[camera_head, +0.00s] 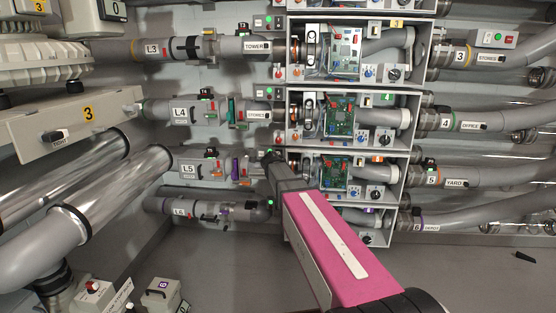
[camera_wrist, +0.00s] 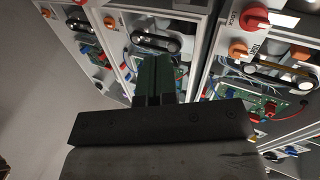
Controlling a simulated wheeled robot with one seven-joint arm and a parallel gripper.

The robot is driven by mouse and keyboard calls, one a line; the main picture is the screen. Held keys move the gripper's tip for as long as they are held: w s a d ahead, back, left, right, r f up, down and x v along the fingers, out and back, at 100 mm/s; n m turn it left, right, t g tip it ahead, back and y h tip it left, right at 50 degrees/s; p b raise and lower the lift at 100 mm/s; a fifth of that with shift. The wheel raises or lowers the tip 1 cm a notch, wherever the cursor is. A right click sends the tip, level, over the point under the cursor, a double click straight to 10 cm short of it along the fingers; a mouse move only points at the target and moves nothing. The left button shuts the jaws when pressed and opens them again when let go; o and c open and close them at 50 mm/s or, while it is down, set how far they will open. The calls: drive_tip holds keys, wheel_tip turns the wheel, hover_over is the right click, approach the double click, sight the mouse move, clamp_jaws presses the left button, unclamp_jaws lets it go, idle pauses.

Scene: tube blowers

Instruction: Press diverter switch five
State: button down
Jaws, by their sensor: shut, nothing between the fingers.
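Row five in the head view has a left pipe section marked L5 (camera_head: 188,169) and a right pipe marked 5 YARD (camera_head: 455,182). An open white housing (camera_head: 392,174) with a green circuit board (camera_head: 334,173) stands between them. I cannot tell which small control is diverter switch five. My gripper (camera_head: 271,160) is shut and empty, in front of the left side of this housing, partly hiding it. I cannot tell whether it touches anything. In the wrist view the dark fingers (camera_wrist: 154,72) are together, pointing at an open housing with a circuit board behind them.
Similar housings sit above, in rows three and four (camera_head: 404,117), and one below in row six. The grey surface at lower right (camera_head: 470,275) is mostly clear.

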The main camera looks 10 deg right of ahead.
drive_tip(key=shift+w+a+r+m+t, duration=0.2)
drive_tip(key=shift+w+a+r+m, duration=0.05)
drive_tip(key=shift+w+r, duration=0.25)
drive_tip(key=shift+w+a+r+m+t, duration=0.25)
drive_tip(key=shift+w+r, duration=0.15)
drive_tip(key=shift+r, duration=0.15)
drive_tip(key=shift+d, duration=0.1)
drive_tip(key=x, duration=1.4)
drive_tip(key=shift+f, duration=0.15)
drive_tip(key=shift+w+f, duration=0.1)
drive_tip(key=shift+w, duration=0.05)
